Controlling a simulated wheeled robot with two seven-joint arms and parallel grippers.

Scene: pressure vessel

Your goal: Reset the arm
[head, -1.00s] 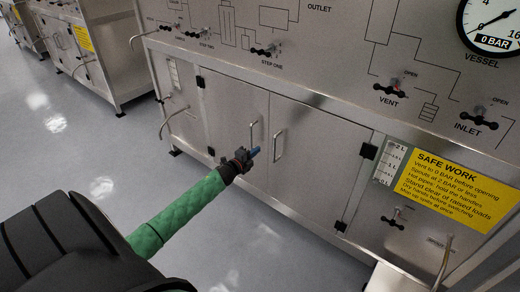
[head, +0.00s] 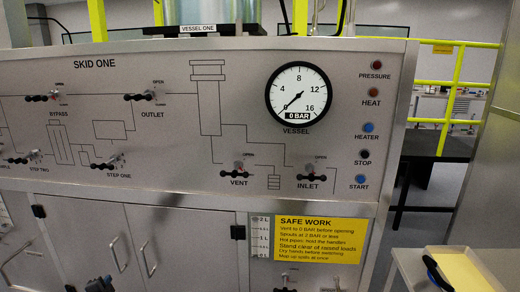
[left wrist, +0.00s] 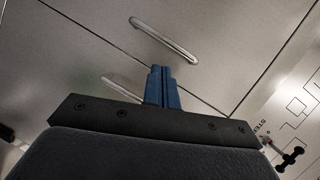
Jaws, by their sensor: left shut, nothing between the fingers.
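My left gripper (head: 103,283) is only just in view at the bottom edge of the head view, in front of the cabinet doors. In the left wrist view its blue fingers (left wrist: 161,85) are together, with nothing between them. They point toward a steel door handle (left wrist: 164,40), with a second handle (left wrist: 122,90) partly behind the gripper. I cannot tell the gap to the doors. In the head view the door handles (head: 118,254) stand at lower left. My right gripper does not show.
The steel skid panel carries valves, a vessel gauge (head: 299,92) reading near 0 and a column of buttons. A yellow safety sign (head: 319,243) is below. At right is a tray (head: 408,270) with a yellow surface and a dark-and-blue item (head: 437,273). Yellow rails stand behind.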

